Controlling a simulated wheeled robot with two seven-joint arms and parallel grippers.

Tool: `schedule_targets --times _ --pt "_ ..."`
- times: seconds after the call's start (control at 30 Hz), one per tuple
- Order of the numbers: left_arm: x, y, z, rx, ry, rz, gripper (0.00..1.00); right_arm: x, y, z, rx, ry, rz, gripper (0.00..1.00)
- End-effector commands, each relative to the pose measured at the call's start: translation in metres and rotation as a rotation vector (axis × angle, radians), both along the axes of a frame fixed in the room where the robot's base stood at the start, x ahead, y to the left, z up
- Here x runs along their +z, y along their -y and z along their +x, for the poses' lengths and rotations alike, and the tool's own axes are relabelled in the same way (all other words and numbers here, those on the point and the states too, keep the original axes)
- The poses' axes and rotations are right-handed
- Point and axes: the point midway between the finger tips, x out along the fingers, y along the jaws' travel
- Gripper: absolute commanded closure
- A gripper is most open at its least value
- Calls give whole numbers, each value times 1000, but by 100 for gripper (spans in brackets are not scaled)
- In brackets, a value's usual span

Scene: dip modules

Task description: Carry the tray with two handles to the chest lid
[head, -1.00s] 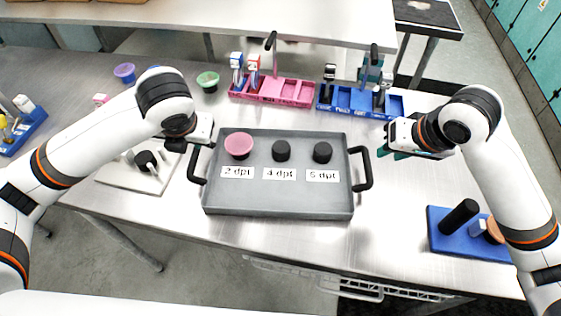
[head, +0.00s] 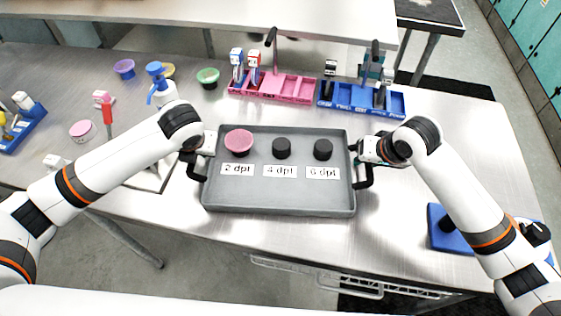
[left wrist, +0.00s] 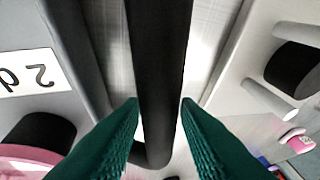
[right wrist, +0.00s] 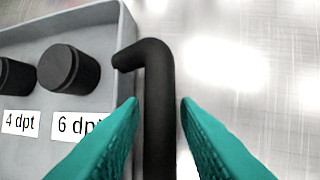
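The grey tray (head: 280,200) lies on the steel table, holding a pink-topped cup (head: 238,141) and two black cups (head: 282,148) (head: 323,149) behind labels "2 dpt", "4 dpt" and "6 dpt". My left gripper (head: 198,152) is at the tray's left handle (head: 192,172); in the left wrist view the open green fingers (left wrist: 160,102) straddle that black bar. My right gripper (head: 356,150) is at the right handle (head: 364,182); in the right wrist view its open fingers (right wrist: 160,102) straddle the bar (right wrist: 159,120) with narrow gaps. I cannot identify a chest lid in view.
A pink rack (head: 290,90) and a blue rack (head: 345,99) stand behind the tray. A blue block (head: 438,236) lies at the right, partly behind my right arm. Small cups and a blue bottle (head: 157,76) stand at the left. The table right of the blue rack is clear.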

Motion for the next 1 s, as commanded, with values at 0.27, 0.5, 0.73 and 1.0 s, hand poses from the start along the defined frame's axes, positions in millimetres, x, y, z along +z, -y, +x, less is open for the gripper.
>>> schedule_targets --times 0.27,0.5,0.73,1.0 --pt "-1 0 0 -1 0 -1 71 -1 0 0 0 0 0 71" --pt "-1 0 0 -1 0 -1 100 -1 0 0 0 0 0 100" --pt "-1 0 0 -1 0 -1 100 -1 0 0 0 0 0 100" --pt "10 0 1 -1 2 -1 100 10 0 1 0 2 1 100"
